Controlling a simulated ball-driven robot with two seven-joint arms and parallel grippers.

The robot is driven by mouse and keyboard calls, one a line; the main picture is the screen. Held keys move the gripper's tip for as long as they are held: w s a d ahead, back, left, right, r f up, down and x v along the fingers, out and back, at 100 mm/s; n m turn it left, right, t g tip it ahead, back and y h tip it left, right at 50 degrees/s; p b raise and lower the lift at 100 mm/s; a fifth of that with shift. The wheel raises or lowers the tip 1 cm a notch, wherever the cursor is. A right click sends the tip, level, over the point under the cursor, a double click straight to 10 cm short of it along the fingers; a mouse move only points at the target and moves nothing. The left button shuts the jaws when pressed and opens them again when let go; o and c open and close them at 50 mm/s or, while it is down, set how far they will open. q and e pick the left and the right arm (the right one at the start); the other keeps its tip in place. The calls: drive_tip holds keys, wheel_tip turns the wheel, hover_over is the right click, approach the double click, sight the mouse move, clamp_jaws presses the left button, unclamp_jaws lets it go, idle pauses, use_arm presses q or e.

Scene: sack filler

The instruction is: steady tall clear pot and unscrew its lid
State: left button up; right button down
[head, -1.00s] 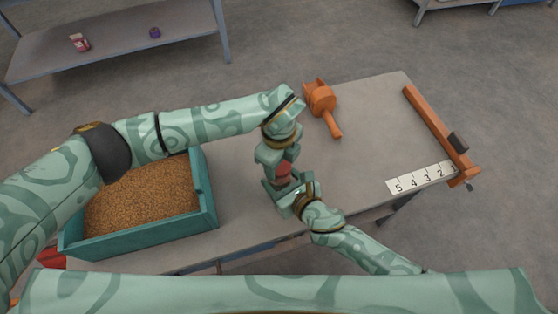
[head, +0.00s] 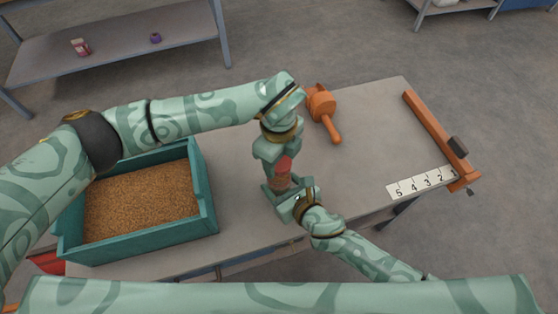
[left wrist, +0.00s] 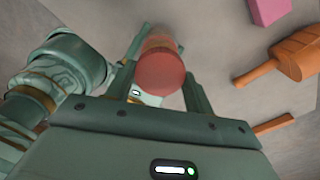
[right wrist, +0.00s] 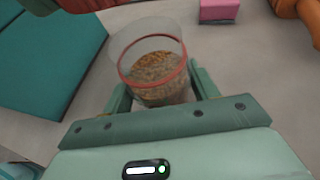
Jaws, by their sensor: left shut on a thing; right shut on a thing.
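The tall clear pot (right wrist: 155,72) holds brown grain and has a red band; its open top shows in the right wrist view. My right gripper (right wrist: 155,92) is shut around the pot's side; it also shows in the head view (head: 285,196). The red lid (left wrist: 161,68) sits between the fingers of my left gripper (left wrist: 160,85), which is shut on it. In the head view the lid (head: 284,164) is above the right gripper, under the left gripper. The lid appears apart from the pot's rim. The pot is mostly hidden in the head view.
A teal bin (head: 207,205) of grain stands left on the table (head: 370,115). An orange scoop (head: 322,106) lies behind the grippers, near a pink block (right wrist: 218,10). An orange bar (head: 432,125) and number strip (head: 420,183) lie right.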

drive_tip(key=shift+c, duration=1.8)
unclamp_jaws()
